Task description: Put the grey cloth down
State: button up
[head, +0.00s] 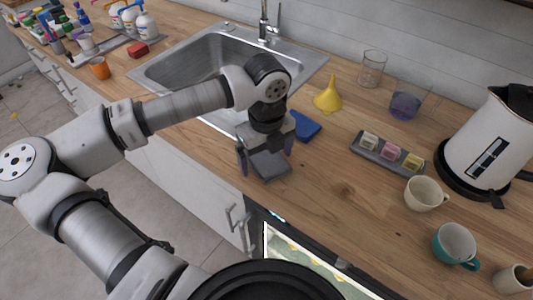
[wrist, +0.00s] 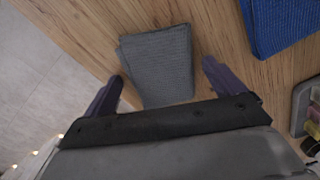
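The grey cloth (head: 271,172) lies folded on the wooden counter near its front edge, below my gripper (head: 266,161). In the wrist view the grey cloth (wrist: 160,66) lies between the two spread fingers of my gripper (wrist: 163,73). The left finger is close to the cloth's edge, and there is a clear gap before the right finger. My gripper is open, and the near end of the cloth is hidden by the gripper body in the wrist view.
A blue cloth (head: 306,127) lies beside the sink (head: 200,62). A yellow funnel (head: 328,96), a tray (head: 376,158) of small coloured blocks, a cream cup (head: 424,194), a teal cup (head: 455,245) and a kettle (head: 488,140) stand to the right.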

aim_at(267, 157)
notch_tip(267, 157, up, 12)
jog(key=b, duration=0.1)
jog(key=shift+r, duration=0.15)
dwell(0.5)
